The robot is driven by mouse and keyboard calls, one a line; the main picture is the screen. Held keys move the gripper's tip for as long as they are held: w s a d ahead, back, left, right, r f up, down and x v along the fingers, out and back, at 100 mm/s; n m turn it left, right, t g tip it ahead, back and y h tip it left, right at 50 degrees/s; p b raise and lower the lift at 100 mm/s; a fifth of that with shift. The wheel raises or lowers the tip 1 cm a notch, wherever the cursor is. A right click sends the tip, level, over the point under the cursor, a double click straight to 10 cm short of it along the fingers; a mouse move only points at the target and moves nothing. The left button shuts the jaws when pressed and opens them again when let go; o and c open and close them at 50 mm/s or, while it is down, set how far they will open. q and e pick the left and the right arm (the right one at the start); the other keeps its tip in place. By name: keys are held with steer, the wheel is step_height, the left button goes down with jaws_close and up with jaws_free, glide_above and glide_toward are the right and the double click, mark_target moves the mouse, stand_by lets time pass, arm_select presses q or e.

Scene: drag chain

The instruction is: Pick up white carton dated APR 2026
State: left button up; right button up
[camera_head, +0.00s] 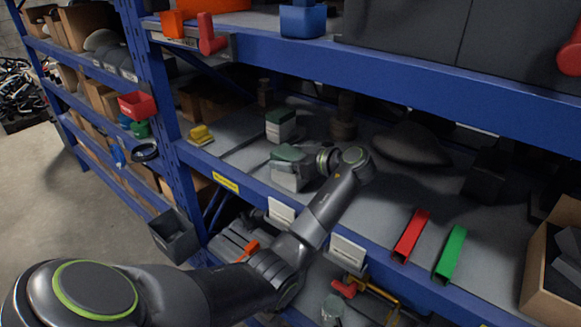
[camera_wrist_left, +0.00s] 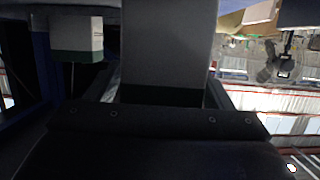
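A white carton with a dark green top (camera_head: 286,177) stands on the middle shelf at the front. My left gripper (camera_head: 305,162) is at it, partly covering it. In the left wrist view this carton (camera_wrist_left: 168,45) fills the space between the two spread fingers of my left gripper (camera_wrist_left: 162,92). I cannot tell whether the fingers press on its sides. A second white carton with a green top (camera_head: 280,128) stands farther back and shows at the upper left in the wrist view (camera_wrist_left: 77,36). No date is readable on either carton. My right gripper is out of view.
A yellow object (camera_head: 201,134) lies left of the cartons. A dark cylindrical part (camera_head: 343,118) stands behind on the right. Red (camera_head: 410,236) and green (camera_head: 450,254) channel pieces lie on the shelf's front right. The blue shelf beam (camera_head: 420,80) runs above.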

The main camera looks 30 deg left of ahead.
arm_select(q)
steer(key=c, duration=1.1)
steer(key=shift+o, duration=0.2)
